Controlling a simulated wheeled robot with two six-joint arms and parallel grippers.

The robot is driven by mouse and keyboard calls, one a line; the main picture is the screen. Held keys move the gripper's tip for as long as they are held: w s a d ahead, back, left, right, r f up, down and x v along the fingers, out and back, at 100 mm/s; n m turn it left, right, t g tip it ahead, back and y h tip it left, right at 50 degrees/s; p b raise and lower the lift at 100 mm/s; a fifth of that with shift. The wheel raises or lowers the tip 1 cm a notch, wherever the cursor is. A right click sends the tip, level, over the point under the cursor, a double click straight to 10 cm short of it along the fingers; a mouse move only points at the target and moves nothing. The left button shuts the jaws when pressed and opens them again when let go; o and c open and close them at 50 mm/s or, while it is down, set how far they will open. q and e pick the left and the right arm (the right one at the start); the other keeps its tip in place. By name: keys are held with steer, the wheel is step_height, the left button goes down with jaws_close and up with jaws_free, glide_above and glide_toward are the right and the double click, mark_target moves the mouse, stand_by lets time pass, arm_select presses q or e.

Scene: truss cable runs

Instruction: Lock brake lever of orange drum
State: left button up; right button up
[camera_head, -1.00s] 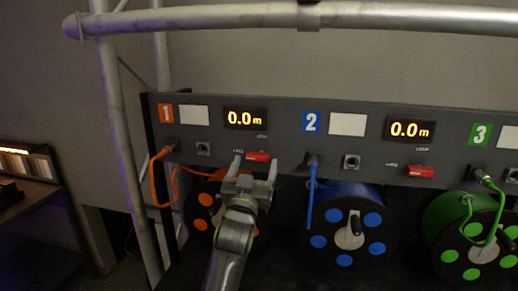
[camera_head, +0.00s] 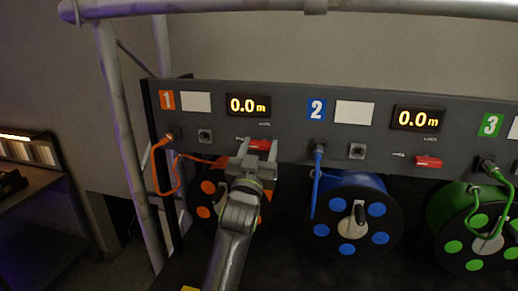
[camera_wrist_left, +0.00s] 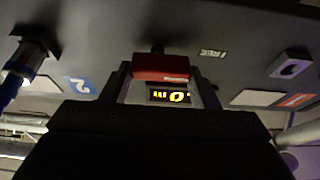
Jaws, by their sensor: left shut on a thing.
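The orange drum (camera_head: 207,188) hangs below panel section 1, partly hidden behind my left arm. Its red brake lever (camera_head: 260,145) sits on the panel under the "0.0 m" display (camera_head: 248,106). My left gripper (camera_head: 254,152) reaches up to the lever from below. In the left wrist view the red lever (camera_wrist_left: 160,67) lies between the two fingertips, and the gripper (camera_wrist_left: 160,80) is shut on it. Small lettering next to the lever is partly hidden by the fingers. My right gripper is not in view.
The blue drum (camera_head: 350,215) and green drum (camera_head: 472,225) hang to the right, with their own red levers on the panel (camera_head: 290,125). An orange cable (camera_head: 160,178) loops left of my arm. A truss pole (camera_head: 130,150) stands at the left.

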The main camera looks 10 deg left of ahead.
arm_select(q)
steer(key=shift+m+p, duration=0.4)
steer(key=shift+m, duration=0.2)
steer(key=shift+m+h, duration=0.6)
steer(key=shift+m, duration=0.2)
steer(key=shift+m+g+h, duration=0.3)
steer(key=shift+m+h, duration=0.2)
steer(key=shift+m, duration=0.4)
steer(key=m+g+h+b, duration=0.1)
steer(key=m+b, duration=0.2)
steer(key=m+h+b, duration=0.1)
steer(key=m+b, duration=0.2)
steer(key=m+g+h+b, duration=0.1)
steer(key=m+b, duration=0.2)
steer(key=shift+g+h, duration=0.3)
steer(key=shift+m+g+b, duration=0.4)
steer(key=shift+m+b, duration=0.35)
steer(key=shift+m, duration=0.35)
steer(key=m, duration=0.1)
steer(key=m+g+b, duration=0.1)
steer(key=m, duration=0.1)
steer(key=shift+r+m+h, duration=0.25)
steer(key=shift+m+h, duration=0.05)
steer(key=shift+m, duration=0.1)
steer(key=shift+d+r+m+g+b, duration=0.1)
steer(key=shift+m+g+b, duration=0.6)
steer(key=shift+m, duration=0.7)
steer(key=shift+r, duration=0.1)
